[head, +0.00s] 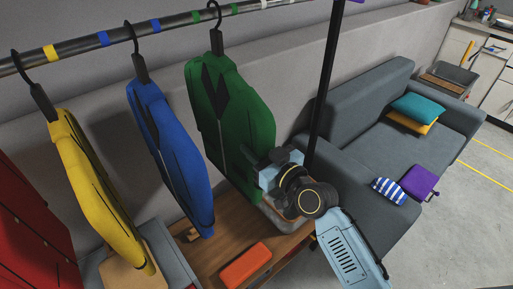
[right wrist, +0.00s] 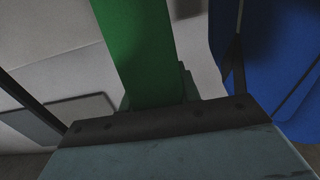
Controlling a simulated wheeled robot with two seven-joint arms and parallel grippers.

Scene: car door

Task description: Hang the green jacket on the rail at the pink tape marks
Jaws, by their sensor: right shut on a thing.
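The green jacket (head: 238,120) hangs upright on a black hanger, its hook over the rail (head: 175,20) between two green tape marks. My right gripper (head: 268,172) is at the jacket's lower right edge and is shut on it. In the right wrist view the green jacket (right wrist: 140,50) shows as a narrow strip running down to the gripper; the fingertips are hidden there. No pink tape marks can be made out; pale marks (head: 265,3) show at the top edge, right of the green ones. My left gripper is out of view.
A blue jacket (head: 165,150) and a yellow jacket (head: 92,180) hang to the left, with something red at the far left. A black post (head: 325,80) stands right of the green jacket. Below is a wooden bench (head: 205,258) with an orange item (head: 246,265); a grey sofa (head: 355,150) stands right.

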